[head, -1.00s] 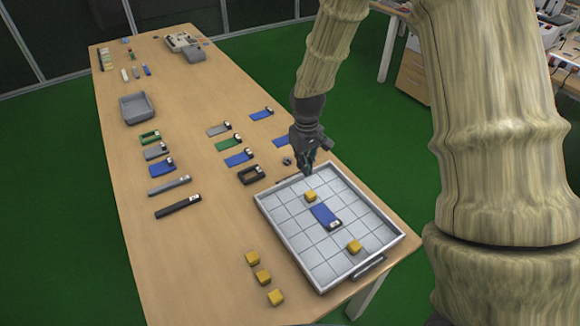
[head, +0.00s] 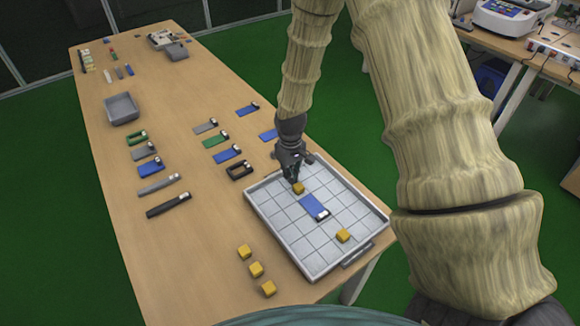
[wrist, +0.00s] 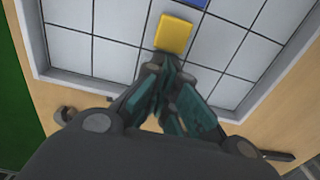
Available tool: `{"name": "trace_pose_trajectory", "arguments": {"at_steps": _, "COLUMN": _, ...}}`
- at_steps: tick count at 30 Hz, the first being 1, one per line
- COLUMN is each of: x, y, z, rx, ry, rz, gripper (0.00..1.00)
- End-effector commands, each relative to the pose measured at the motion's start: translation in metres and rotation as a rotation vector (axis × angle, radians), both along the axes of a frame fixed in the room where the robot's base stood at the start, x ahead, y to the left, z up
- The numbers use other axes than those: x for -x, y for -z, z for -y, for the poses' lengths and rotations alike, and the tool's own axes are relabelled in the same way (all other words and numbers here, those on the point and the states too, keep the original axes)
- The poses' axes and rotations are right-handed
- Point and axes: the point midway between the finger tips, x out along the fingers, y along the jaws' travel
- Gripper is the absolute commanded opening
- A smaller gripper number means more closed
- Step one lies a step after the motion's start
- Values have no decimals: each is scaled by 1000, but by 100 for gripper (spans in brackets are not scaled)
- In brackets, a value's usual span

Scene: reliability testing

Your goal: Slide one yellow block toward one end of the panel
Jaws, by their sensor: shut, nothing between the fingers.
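The blue panel (head: 314,207) lies flat on the tiled grey tray (head: 262,214), with a small white-and-dark label at its near end. One yellow block (head: 299,188) stands on the tray just beyond the panel's far end. Another yellow block (head: 343,236) stands off the panel's near end. My gripper (head: 294,179) is shut and empty, low over the tray right behind the far block. In the wrist view the yellow block (wrist: 173,34) is just ahead of the fingertips (wrist: 163,62), and the blue panel (wrist: 186,2) shows beyond it. I cannot tell whether the fingertips touch the block.
Several yellow blocks (head: 256,269) stand on the wooden table (head: 190,245) left of the tray. Rows of coloured panels and bars lie further back, with a grey bin (head: 121,109). The tray has a raised rim. Its tiles beside the panel are clear.

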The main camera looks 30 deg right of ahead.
Motion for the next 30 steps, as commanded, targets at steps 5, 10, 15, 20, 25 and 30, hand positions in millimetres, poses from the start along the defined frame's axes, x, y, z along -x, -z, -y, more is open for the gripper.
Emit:
{"name": "trace_pose_trajectory", "arguments": {"at_steps": 5, "x": -2, "y": 11, "z": 0, "rx": 0, "ry": 0, "rz": -3, "gripper": 0}}
{"name": "trace_pose_trajectory", "arguments": {"at_steps": 10, "x": -2, "y": 14, "z": 0, "rx": 0, "ry": 0, "rz": -1, "gripper": 0}}
{"name": "trace_pose_trajectory", "arguments": {"at_steps": 15, "x": -2, "y": 14, "z": 0, "rx": 0, "ry": 0, "rz": -1, "gripper": 0}}
{"name": "trace_pose_trajectory", "arguments": {"at_steps": 20, "x": 2, "y": 13, "z": 0, "rx": 0, "ry": 0, "rz": -2, "gripper": 0}}
{"name": "trace_pose_trajectory", "arguments": {"at_steps": 25, "x": 14, "y": 13, "z": 2, "rx": -1, "ry": 1, "rz": -2, "gripper": 0}}
{"name": "trace_pose_trajectory", "arguments": {"at_steps": 30, "x": 14, "y": 13, "z": 2, "rx": 0, "ry": 1, "rz": -1, "gripper": 0}}
